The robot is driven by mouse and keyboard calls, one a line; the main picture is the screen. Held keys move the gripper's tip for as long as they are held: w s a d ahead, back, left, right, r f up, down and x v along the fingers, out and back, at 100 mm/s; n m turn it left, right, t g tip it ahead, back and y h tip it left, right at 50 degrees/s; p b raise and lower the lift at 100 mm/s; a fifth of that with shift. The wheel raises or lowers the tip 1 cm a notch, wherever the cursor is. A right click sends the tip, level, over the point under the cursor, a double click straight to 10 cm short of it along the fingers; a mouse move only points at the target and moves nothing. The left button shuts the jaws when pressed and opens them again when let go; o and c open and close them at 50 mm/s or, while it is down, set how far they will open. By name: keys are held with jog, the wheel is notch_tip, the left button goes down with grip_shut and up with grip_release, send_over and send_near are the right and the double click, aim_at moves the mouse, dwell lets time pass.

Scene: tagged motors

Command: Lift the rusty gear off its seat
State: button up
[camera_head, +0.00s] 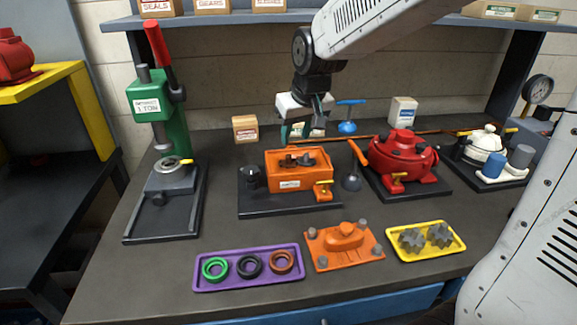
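The orange gear housing (285,184) stands open on a dark base plate (285,207) in the middle of the bench. Dark, brownish gear parts (304,160) sit in its open top. They are too small to tell which one is rusty. My gripper (303,135) hangs above and slightly behind the housing, pointing down, clear of the gears. Its teal fingers are apart, and I see nothing held between them. The orange cover (345,243) lies apart in front of the housing.
A yellow tray (407,258) holds two grey gears. A purple tray (247,280) holds green, black and brown rings. A green press (175,122) stands left. A red pump (402,160) stands close right of the housing, with a blue-handled tool (350,103) behind. A shelf (245,16) runs above.

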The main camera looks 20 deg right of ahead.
aim_at(289, 155)
jog(key=x, duration=0.6)
jog(key=w+x, duration=0.1)
jog(key=x, duration=0.2)
jog(key=shift+d+r, duration=0.15)
grip_shut()
